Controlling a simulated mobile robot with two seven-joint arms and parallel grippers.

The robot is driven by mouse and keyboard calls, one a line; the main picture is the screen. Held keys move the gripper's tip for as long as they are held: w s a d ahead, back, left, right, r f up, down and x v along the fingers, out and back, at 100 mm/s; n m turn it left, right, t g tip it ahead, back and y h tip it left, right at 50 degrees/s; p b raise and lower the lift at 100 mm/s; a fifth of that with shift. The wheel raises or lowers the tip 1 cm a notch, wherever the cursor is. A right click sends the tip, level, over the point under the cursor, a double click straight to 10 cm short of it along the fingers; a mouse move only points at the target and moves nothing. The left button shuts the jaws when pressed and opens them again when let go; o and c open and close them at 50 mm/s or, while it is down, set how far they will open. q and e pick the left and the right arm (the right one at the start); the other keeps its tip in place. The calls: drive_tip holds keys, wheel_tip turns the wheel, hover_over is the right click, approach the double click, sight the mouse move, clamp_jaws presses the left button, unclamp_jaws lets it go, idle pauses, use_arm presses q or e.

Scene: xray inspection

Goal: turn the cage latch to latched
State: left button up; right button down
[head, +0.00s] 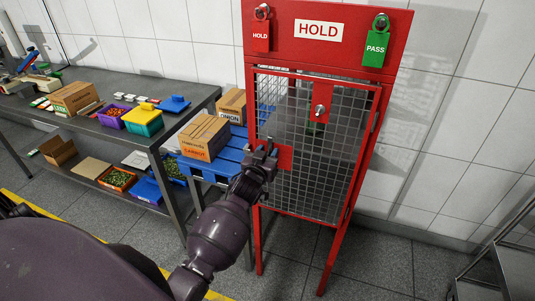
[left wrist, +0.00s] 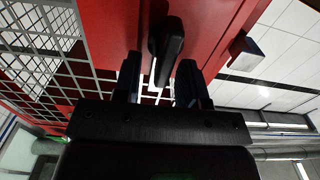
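The red hold cage (head: 320,55) with a mesh door (head: 325,145) stands right of centre in the head view. The black cage latch (left wrist: 167,40) is a short bar on the red panel in the left wrist view. Its lower end lies between the two fingers of my left gripper (left wrist: 158,82), with a narrow gap visible on each side. My left gripper (head: 264,150) is open, close to the red plate at the door's left edge, and hides most of the latch in the head view. My right gripper is out of view.
A red HOLD tag (head: 261,36) and a green PASS tag (head: 376,46) hang at the cage's top. A silver knob (head: 320,110) sits on the door.

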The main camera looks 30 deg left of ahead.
use_arm(q)
clamp_jaws()
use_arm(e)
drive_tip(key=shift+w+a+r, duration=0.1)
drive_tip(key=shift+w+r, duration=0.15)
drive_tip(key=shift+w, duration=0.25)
